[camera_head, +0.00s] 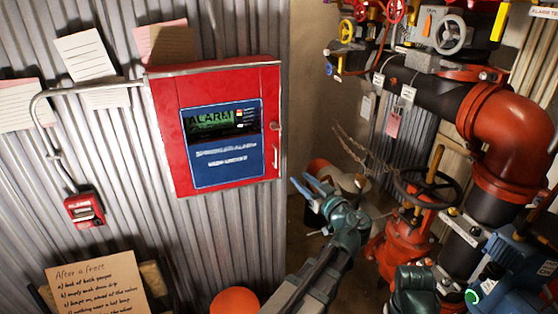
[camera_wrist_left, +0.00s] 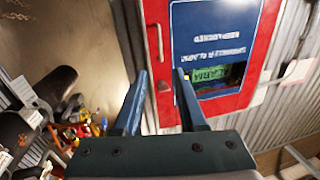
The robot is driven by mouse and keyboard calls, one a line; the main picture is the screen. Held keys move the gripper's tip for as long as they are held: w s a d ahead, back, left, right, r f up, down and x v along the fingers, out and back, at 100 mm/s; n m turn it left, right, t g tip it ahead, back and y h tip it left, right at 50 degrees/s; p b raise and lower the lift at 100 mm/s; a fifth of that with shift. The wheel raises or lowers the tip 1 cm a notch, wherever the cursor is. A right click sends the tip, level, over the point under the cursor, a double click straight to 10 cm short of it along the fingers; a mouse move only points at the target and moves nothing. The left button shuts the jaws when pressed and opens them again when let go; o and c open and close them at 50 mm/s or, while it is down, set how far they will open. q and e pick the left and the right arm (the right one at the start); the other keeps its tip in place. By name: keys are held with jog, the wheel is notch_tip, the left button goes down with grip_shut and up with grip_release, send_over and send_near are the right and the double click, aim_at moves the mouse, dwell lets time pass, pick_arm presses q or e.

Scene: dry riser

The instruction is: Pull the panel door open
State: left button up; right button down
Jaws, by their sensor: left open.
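The red alarm panel (camera_head: 222,75) is on the corrugated wall, and its door looks shut. A blue ALARM label (camera_head: 222,145) covers much of its front. A small round knob (camera_head: 274,126) and a slim upright handle (camera_head: 276,158) are near the door's right edge. My left gripper (camera_head: 306,184) is open and empty, to the right of and below the handle. In the left wrist view the panel door (camera_wrist_left: 222,112) appears upside down. There the knob (camera_wrist_left: 163,86) and the handle (camera_wrist_left: 160,43) lie between or just beyond the two fingertips (camera_wrist_left: 160,72). No contact shows.
Red pipework (camera_head: 505,125) and a black handwheel valve (camera_head: 428,190) crowd the right side. A small red call box (camera_head: 84,209) with conduit is on the left wall. A handwritten note (camera_head: 98,285) stands lower left. Bare wall lies right of the panel.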

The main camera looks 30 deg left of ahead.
pick_arm(q)
send_near(279, 159)
jog(key=a+r, duration=0.1)
jog(key=a, duration=0.1)
jog(key=a+r, duration=0.1)
jog(key=a, duration=0.1)
jog(key=a+r, duration=0.1)
jog(key=a, duration=0.1)
jog(key=shift+w+a+r, duration=0.15)
jog(key=shift+w, duration=0.1)
grip_shut()
dwell(1.3)
